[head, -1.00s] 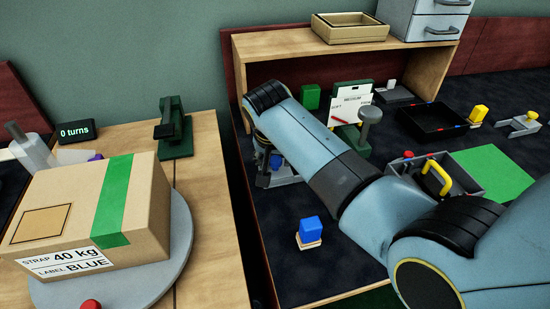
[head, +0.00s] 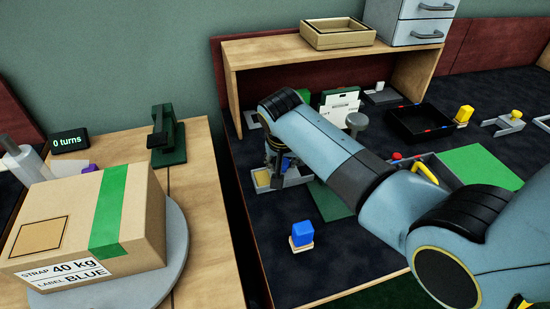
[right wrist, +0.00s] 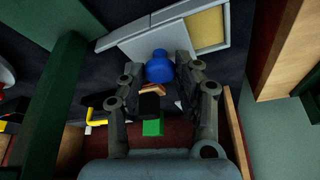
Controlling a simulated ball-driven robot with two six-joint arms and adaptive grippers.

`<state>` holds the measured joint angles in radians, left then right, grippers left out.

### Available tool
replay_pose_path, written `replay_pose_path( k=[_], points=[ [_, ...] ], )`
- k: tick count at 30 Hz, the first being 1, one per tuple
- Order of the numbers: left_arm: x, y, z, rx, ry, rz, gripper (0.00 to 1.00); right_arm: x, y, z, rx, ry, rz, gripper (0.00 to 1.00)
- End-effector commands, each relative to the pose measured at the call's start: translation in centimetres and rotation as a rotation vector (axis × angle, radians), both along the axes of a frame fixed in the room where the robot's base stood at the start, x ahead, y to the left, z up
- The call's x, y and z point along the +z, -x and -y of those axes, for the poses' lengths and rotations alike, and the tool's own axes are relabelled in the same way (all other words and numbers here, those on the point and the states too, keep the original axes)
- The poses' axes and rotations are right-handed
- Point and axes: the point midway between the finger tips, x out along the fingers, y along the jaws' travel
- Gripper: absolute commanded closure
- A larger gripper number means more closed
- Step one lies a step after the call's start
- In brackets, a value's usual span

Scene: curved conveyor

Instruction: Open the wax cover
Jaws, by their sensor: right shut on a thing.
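A light grey wax box (head: 294,181) stands on the dark desk under the wooden shelf. A yellow patch (head: 262,178) shows at its left end, and in the right wrist view it is a yellow opening (right wrist: 207,30). Beside that opening lies a flat grey cover (right wrist: 150,42) with a blue knob (right wrist: 159,68). My right gripper (right wrist: 161,76) is shut on the blue knob, with a finger on each side. In the head view my right gripper (head: 277,160) is over the box, partly hidden by its own arm. My left gripper is out of view.
A black tray (head: 425,123) and a green mat (head: 479,166) lie to the right. The shelf (head: 228,72) stands over the work area. A carton (head: 60,215) rests on the left table.

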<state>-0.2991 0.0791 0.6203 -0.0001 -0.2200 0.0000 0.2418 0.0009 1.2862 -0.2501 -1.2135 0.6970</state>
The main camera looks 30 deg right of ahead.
Motion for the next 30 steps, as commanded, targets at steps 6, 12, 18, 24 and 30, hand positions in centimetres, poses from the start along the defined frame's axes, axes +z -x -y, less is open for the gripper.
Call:
replay_pose_path(
  k=[6,12,18,24,30],
  points=[
    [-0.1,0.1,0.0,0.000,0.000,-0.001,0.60,-0.1,-0.1,-0.1,0.000,-0.003,0.002,0.58],
    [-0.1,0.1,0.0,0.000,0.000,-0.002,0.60,0.0,-0.1,-0.1,0.000,-0.003,0.002,0.46],
    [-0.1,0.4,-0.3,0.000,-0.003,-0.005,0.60,0.2,0.0,-0.2,0.000,-0.003,0.002,0.46],
    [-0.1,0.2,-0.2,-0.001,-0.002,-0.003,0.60,2.7,0.8,-0.9,0.000,-0.004,0.005,0.46],
    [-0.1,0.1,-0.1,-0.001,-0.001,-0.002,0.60,7.0,2.2,-2.0,0.000,-0.005,0.006,0.46]
  ],
)
